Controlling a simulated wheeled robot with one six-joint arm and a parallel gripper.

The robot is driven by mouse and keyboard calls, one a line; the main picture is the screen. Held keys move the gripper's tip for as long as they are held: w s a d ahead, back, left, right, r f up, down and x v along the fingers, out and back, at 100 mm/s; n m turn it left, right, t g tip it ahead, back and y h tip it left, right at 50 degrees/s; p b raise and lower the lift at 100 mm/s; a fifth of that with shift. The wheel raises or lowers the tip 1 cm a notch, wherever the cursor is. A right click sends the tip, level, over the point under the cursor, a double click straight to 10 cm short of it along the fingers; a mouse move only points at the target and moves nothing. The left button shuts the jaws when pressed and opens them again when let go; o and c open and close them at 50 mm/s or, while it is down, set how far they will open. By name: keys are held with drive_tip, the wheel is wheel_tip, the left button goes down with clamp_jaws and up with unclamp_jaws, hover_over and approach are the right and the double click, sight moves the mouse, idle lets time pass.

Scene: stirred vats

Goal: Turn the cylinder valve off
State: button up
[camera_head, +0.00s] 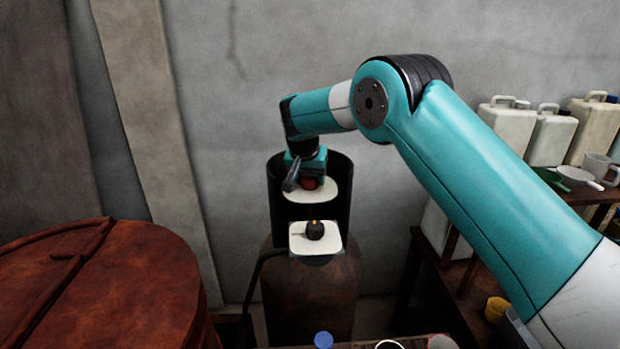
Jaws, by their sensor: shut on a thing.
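The brown gas cylinder (310,290) stands upright against the wall, with a dark curved guard (344,195) around its top. Only a small part of the knob shows; the fingers and wrist hide the rest. A pale plate shows just below the knob. In front of it, a dark round fitting (315,230) sits before a second pale plate (326,244).
A dark hose (254,280) leaves the cylinder's left side. A large rusty vat lid (110,290) fills the lower left. White jugs (508,130) and mugs stand on a wooden shelf at the right. A blue cap (323,340) shows at the bottom edge.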

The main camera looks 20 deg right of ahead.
drive_tip(key=shift+m, duration=0.8)
drive_tip(key=shift+h, duration=0.3)
drive_tip(key=o, duration=0.9)
drive_tip(key=shift+r, duration=0.1)
drive_tip(key=v, duration=1.1)
drive_tip(key=p+v, duration=0.1)
drive_tip(key=v, duration=0.5)
drive_tip(key=shift+w+r, duration=0.3)
